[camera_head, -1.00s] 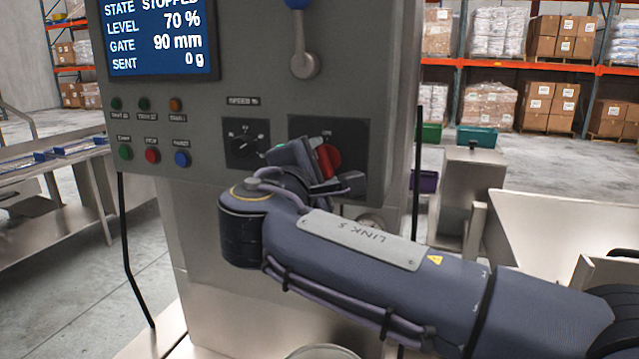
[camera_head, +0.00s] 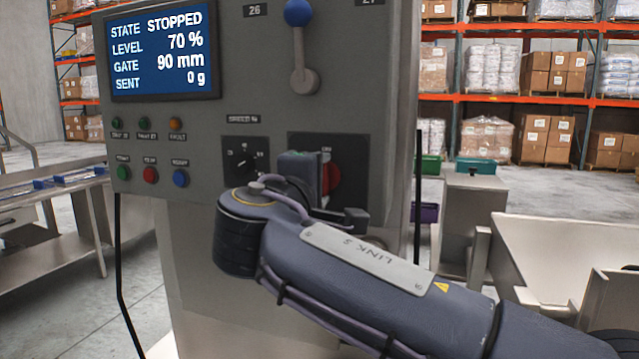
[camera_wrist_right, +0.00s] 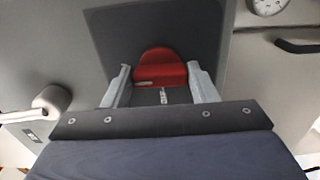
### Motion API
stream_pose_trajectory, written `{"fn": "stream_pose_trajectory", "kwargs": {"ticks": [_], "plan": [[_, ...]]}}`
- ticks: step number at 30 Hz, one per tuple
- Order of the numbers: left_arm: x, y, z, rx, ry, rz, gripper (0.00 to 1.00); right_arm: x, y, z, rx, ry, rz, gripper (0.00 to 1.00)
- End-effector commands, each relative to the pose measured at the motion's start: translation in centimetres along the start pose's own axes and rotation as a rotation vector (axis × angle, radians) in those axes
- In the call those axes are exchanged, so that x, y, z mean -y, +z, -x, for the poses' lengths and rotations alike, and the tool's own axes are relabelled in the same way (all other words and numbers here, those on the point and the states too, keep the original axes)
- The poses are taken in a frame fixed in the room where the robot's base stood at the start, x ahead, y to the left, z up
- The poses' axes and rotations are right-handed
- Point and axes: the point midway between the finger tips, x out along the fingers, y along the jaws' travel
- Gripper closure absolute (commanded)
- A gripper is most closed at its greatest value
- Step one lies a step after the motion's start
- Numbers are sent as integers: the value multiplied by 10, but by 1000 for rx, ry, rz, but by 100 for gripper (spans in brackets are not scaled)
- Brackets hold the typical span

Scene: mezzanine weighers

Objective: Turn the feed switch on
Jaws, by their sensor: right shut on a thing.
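The feed switch (camera_head: 331,178) is a red rotary knob on a dark square plate at the lower right of the grey control panel. My right gripper (camera_head: 318,180) is at the knob, and its body covers the knob's left part in the head view. In the right wrist view, the red knob (camera_wrist_right: 160,72) sits between the two pale fingers of my right gripper (camera_wrist_right: 161,88), which are shut on it. The panel screen (camera_head: 163,52) reads STATE STOPPED, LEVEL 70 %, GATE 90 mm, SENT 0 g. My left gripper is out of view.
A black speed dial (camera_head: 244,163) is just left of the knob. Green, red and blue buttons (camera_head: 151,175) are farther left. A blue-balled lever (camera_head: 299,45) stands above. The wrist view shows a round gauge (camera_wrist_right: 268,5) and a dark handle (camera_wrist_right: 299,46) nearby.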

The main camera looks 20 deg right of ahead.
Motion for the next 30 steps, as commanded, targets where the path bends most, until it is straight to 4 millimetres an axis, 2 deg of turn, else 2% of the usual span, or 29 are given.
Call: {"fn": "stream_pose_trajectory", "kwargs": {"ticks": [6,7,11,19,22,30], "plan": [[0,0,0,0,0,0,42,2,0,0,0,-4,-2,70],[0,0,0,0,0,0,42,2,0,0,0,-4,-2,43],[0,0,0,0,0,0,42,1,0,0,0,-2,-1,26],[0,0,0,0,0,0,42,0,0,1,0,-1,0,25],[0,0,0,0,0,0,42,0,0,6,-1,-1,-1,25],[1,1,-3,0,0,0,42,1,-1,51,-4,0,0,25]]}}
